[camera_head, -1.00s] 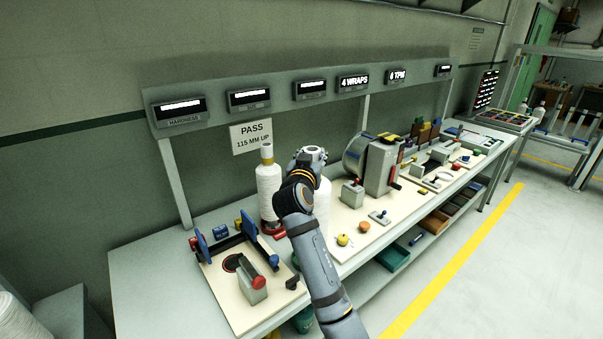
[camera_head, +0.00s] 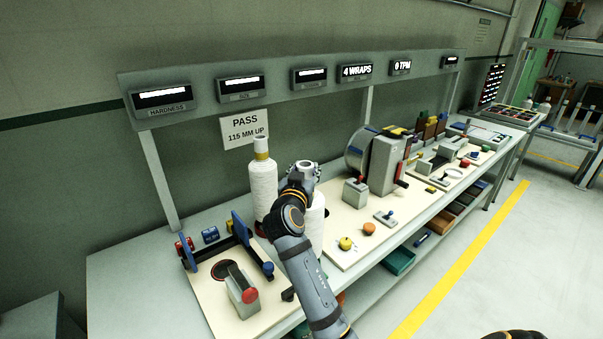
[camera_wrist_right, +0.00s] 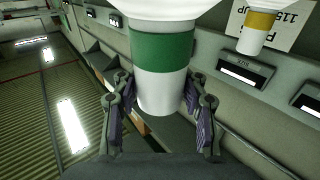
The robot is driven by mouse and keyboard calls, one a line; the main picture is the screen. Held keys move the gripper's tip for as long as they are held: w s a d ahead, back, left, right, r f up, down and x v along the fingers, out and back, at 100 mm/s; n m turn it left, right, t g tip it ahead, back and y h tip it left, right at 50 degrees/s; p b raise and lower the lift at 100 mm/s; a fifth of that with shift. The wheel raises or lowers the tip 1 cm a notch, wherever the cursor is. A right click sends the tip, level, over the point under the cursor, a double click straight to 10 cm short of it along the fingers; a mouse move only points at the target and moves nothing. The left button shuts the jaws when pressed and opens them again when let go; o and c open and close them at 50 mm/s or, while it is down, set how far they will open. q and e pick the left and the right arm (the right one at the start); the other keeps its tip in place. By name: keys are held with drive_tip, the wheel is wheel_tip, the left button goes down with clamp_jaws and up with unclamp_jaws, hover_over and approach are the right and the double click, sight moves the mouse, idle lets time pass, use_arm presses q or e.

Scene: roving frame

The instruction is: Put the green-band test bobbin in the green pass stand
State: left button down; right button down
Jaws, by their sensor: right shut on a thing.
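My right gripper (camera_head: 300,172) is shut on the narrow top of the green-band test bobbin (camera_head: 314,222), a tall white bobbin. In the right wrist view the green band (camera_wrist_right: 162,52) is between the fingers (camera_wrist_right: 160,112), with the white tip below it. In the head view my forearm hides part of the bobbin and its foot, so I cannot tell whether it touches the bench. I cannot make out the green pass stand.
A yellow-band bobbin (camera_head: 262,185) stands just left of the held one, below the PASS sign (camera_head: 245,128). A hardness fixture (camera_head: 243,290) with a red knob is at the front left. A grey machine (camera_head: 383,165) and small blocks are to the right.

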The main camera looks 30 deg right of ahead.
drive_tip(key=shift+d, duration=0.15)
drive_tip(key=shift+s+r, duration=0.1)
drive_tip(key=shift+s, duration=0.05)
drive_tip(key=shift+s+a, duration=0.2)
drive_tip(key=shift+a, duration=0.1)
drive_tip(key=c, duration=0.7)
unclamp_jaws()
drive_tip(key=shift+w, duration=0.1)
use_arm(q)
drive_tip(key=shift+d+f, duration=0.2)
drive_tip(key=shift+d, duration=0.05)
drive_tip(key=shift+r, duration=0.1)
